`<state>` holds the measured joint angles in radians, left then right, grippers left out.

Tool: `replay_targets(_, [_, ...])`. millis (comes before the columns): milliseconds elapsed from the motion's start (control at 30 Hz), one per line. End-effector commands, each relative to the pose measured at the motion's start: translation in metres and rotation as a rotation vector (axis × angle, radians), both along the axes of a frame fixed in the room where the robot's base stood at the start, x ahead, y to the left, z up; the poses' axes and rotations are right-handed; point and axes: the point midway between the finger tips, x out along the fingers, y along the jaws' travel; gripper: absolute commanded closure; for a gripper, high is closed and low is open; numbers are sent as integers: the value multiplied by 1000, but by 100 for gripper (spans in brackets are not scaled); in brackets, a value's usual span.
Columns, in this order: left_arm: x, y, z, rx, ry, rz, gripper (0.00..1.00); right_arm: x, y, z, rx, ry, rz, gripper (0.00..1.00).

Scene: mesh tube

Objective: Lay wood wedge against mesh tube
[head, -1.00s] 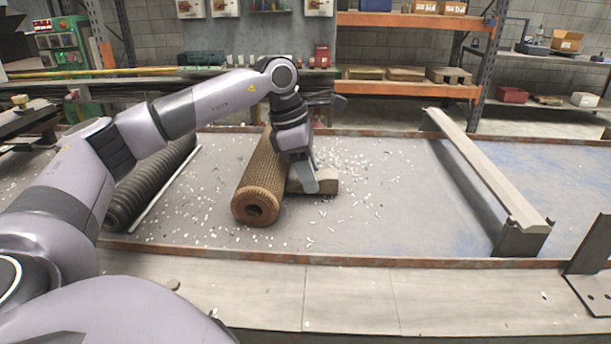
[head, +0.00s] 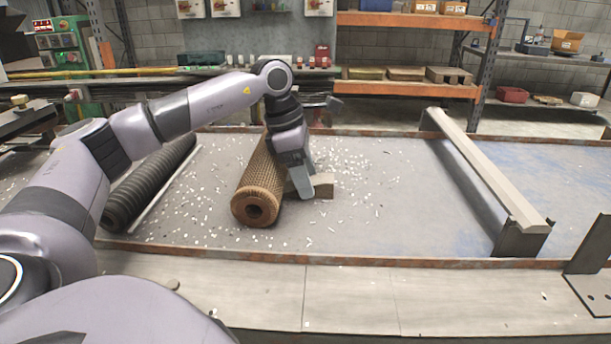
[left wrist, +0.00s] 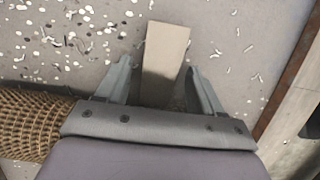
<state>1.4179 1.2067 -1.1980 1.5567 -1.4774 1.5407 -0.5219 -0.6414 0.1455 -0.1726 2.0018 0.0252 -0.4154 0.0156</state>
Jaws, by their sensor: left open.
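The mesh tube (head: 262,185) is a brown woven cylinder with a hole in its near end, lying lengthwise on the grey table. It also shows at the left edge of the left wrist view (left wrist: 32,122). The wood wedge (head: 323,187) is a pale block on the table just right of the tube, partly hidden by my gripper. In the left wrist view the wedge (left wrist: 165,52) lies between the fingers, its near part hidden by the gripper body. My left gripper (head: 303,190) is low over the wedge with its fingers apart, one on each side. My right gripper is not in view.
A dark ribbed roller (head: 150,185) and a thin pale rod (head: 166,186) lie left of the tube. A long beam (head: 485,165) on brackets stands at the right. White chips litter the table. Rusty rails (head: 400,262) edge it. The surface between wedge and beam is open.

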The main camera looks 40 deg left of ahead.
Motion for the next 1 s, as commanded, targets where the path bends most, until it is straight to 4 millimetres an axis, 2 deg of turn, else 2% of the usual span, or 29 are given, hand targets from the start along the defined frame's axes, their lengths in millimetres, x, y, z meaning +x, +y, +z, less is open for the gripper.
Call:
replay_targets(300, [-11,14,63,-2,-5,1,33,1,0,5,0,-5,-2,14])
replay_targets(500, [-18,22,97,-1,-3,-1,33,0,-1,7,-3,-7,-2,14])
replay_targets(700, [-21,26,111,-1,-2,-2,33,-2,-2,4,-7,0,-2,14])
replay_targets(1000, [-22,26,111,-1,-1,-1,33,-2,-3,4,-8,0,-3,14])
